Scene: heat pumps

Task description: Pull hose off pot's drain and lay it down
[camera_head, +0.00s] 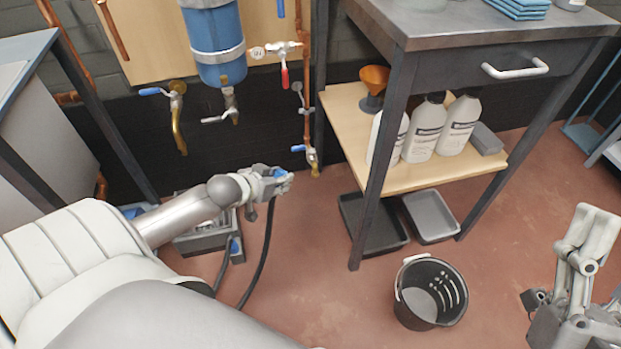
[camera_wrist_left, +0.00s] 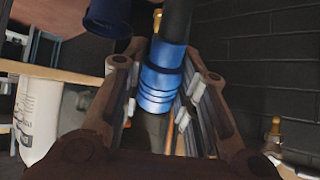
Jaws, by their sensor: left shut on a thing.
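The pot is a blue cylinder (camera_head: 218,50) with metal bands, fixed to the wall panel at the upper left of the head view. Its drain valve (camera_head: 230,110) hangs below it with no hose on its outlet. My left gripper (camera_head: 281,180) is low and to the right of the drain, clear of it. It is shut on the hose's blue end (camera_head: 280,172). The black hose (camera_head: 264,245) hangs from it to the floor. In the left wrist view the blue end (camera_wrist_left: 160,80) sits between the fingers. My right gripper (camera_head: 572,262) is at the right edge; its finger opening is unclear.
A metal table (camera_head: 430,28) has a wooden shelf (camera_head: 455,178) with white bottles (camera_head: 425,128) and an orange funnel (camera_head: 374,78). Grey trays (camera_head: 431,215) lie below. A black bucket (camera_head: 429,291) stands on the floor. Copper pipes (camera_head: 306,60) run along the wall. Red floor between is clear.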

